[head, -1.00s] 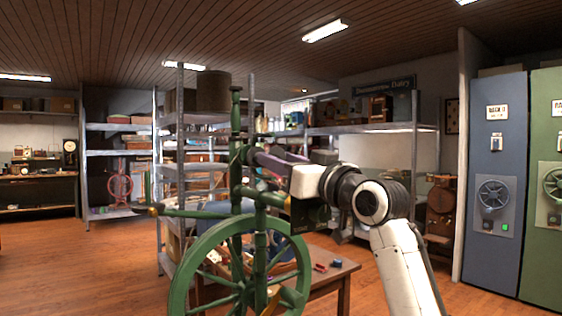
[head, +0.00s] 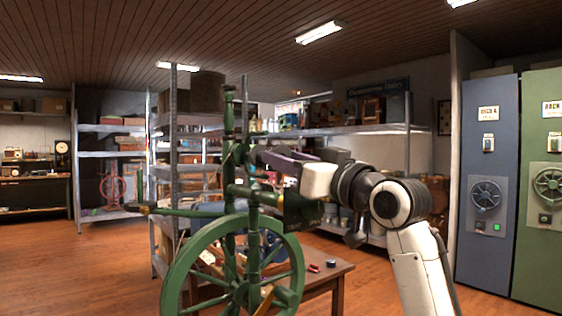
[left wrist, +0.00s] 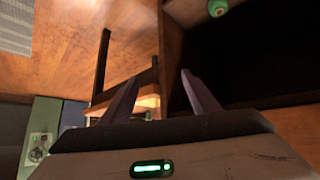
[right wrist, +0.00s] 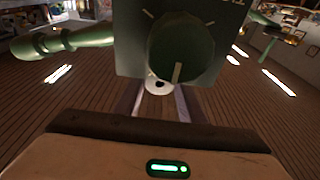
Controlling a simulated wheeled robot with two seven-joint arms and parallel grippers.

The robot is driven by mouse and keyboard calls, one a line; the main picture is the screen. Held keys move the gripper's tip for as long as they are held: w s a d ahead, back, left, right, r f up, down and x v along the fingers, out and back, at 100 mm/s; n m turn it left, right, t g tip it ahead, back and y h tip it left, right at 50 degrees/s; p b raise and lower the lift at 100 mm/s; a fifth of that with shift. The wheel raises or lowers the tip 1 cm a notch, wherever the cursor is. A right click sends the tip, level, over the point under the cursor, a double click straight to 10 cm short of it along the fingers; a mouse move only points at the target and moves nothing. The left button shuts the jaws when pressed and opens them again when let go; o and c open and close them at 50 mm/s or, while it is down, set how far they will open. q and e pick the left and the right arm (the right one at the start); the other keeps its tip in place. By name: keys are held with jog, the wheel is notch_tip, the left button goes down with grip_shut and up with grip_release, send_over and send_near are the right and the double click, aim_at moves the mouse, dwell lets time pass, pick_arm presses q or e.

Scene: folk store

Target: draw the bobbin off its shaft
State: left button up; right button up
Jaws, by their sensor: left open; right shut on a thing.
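A green spinning wheel (head: 232,262) stands upright in the head view. My right gripper (head: 252,153) reaches its upper frame from the right, its purple fingers level. In the right wrist view my right gripper (right wrist: 160,90) is shut on a small pale round piece with a dark hole, which looks like the end of the bobbin (right wrist: 158,85). Most of the bobbin and its shaft are hidden, so I cannot tell how far it sits on the shaft. My left gripper (left wrist: 158,85) is open and empty in the left wrist view, and out of the head view.
A green plate (right wrist: 122,40) with a round dark knob is close beyond the right fingertips. A wooden table (head: 335,272) with small items stands behind the wheel. Metal shelves (head: 375,129) line the back, and blue and green cabinets (head: 485,155) stand right. Open floor lies left.

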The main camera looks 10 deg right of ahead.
jog(key=r+v, duration=0.1)
jog(key=v, duration=0.7)
jog(key=shift+s+r+b, duration=0.3)
jog(key=shift+s+b, duration=0.05)
jog(key=shift+s, duration=0.05)
dwell(0.4)
jog(key=shift+d, duration=0.1)
